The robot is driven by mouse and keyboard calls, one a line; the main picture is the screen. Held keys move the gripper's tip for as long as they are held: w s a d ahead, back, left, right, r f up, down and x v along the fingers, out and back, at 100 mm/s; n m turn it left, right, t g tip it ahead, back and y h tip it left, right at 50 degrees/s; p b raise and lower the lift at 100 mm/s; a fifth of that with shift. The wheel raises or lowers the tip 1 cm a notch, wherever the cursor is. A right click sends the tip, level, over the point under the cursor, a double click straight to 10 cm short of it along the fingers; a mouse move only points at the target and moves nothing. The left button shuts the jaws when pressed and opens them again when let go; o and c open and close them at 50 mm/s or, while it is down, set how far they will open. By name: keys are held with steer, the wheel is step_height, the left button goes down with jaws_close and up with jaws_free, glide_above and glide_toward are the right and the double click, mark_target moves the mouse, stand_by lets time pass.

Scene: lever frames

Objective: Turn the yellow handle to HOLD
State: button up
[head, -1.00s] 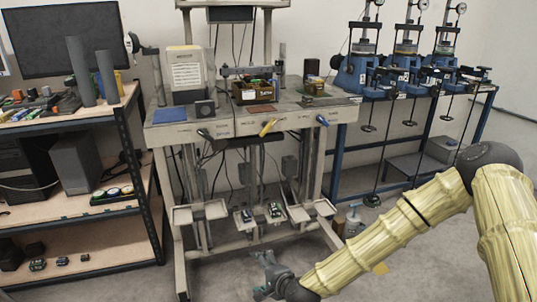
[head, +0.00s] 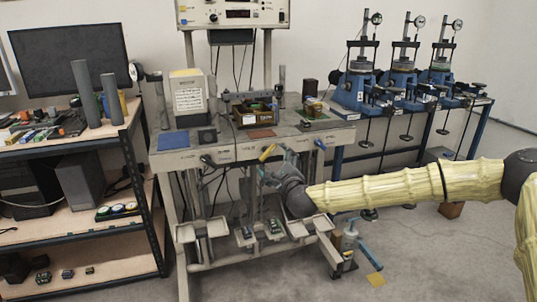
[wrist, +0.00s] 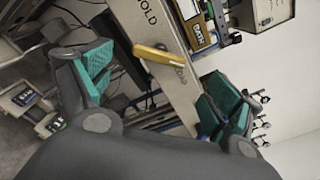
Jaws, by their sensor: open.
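The yellow handle (head: 267,152) is on the front panel of the grey bench, between a black handle (head: 208,160) and a blue handle (head: 320,144). In the wrist view the yellow handle (wrist: 157,56) lies between my open fingers, farther off and apart from them. A label reading "OLD", its start cut off, shows beside it on the panel. My gripper (wrist: 150,95) is open and empty, with green finger pads. In the head view my gripper (head: 275,172) is just in front of the panel, close below the yellow handle; its fingertips are partly hard to make out.
The bench top (head: 180,141) carries boxes and small parts. A shelf unit (head: 140,190) stands at the left. Blue test stands (head: 355,90) are at the right. A bottle (head: 349,240) stands by the bench's right leg. Floor in front is mostly clear.

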mark_target(269, 154)
steer(key=x, duration=0.6)
steer(key=shift+w+a, duration=0.1)
steer(key=shift+w, duration=0.2)
steer(key=c, duration=1)
